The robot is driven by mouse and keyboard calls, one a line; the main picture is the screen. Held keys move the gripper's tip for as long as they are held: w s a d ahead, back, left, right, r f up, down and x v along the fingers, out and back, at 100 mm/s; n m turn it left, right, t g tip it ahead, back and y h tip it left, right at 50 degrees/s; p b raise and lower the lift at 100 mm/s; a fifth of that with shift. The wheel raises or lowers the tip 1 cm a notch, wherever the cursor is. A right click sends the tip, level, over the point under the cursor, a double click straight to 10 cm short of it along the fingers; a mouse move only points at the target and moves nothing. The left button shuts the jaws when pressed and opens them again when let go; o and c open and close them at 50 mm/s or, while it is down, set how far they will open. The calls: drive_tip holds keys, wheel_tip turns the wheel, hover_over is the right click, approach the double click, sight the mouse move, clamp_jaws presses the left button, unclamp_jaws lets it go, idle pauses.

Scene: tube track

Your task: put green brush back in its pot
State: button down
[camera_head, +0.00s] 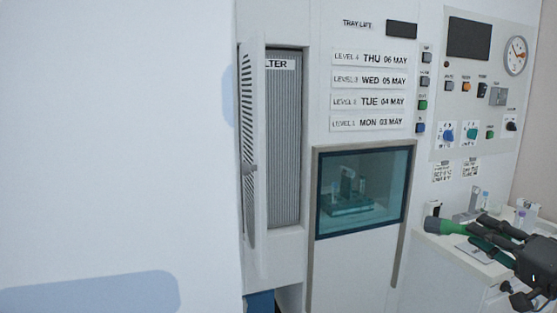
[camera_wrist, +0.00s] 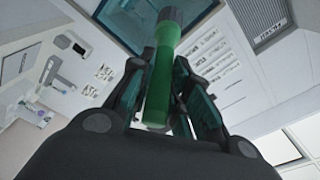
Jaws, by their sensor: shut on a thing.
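The green brush (camera_head: 444,226) shows at the right of the head view, held roughly level above the counter, with a dark end pointing left. My gripper (camera_head: 482,232) is shut on it. In the wrist view the green brush (camera_wrist: 160,85) stands between the two fingers of my gripper (camera_wrist: 160,95), its far end pointing up and away. I cannot clearly tell the brush's pot among the small items on the counter. My gripper and arm hide part of the counter.
A white counter (camera_head: 450,249) lies below my gripper, with small bottles and holders (camera_head: 474,201) at its back. A tall cabinet has a glass window (camera_head: 362,190). A slatted door (camera_head: 250,150) stands open on its left, beside a filter (camera_head: 284,140).

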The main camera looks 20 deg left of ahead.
drive_tip(key=w+d+b, duration=0.3)
drive_tip(key=w+d, duration=0.2)
drive_tip(key=d, duration=0.3)
drive_tip(key=w+d+b, duration=0.4)
drive_tip(key=w+d, duration=0.2)
drive_tip(key=d, duration=0.2)
drive_tip(key=shift+d, duration=0.15)
drive_tip(key=w+d+b, duration=0.5)
drive_tip(key=w+d, duration=0.1)
drive_tip(key=d, duration=0.3)
drive_tip(key=w+d+b, duration=0.6)
drive_tip(key=d, duration=0.3)
drive_tip(key=shift+d, duration=0.15)
drive_tip(key=shift+w, duration=0.1)
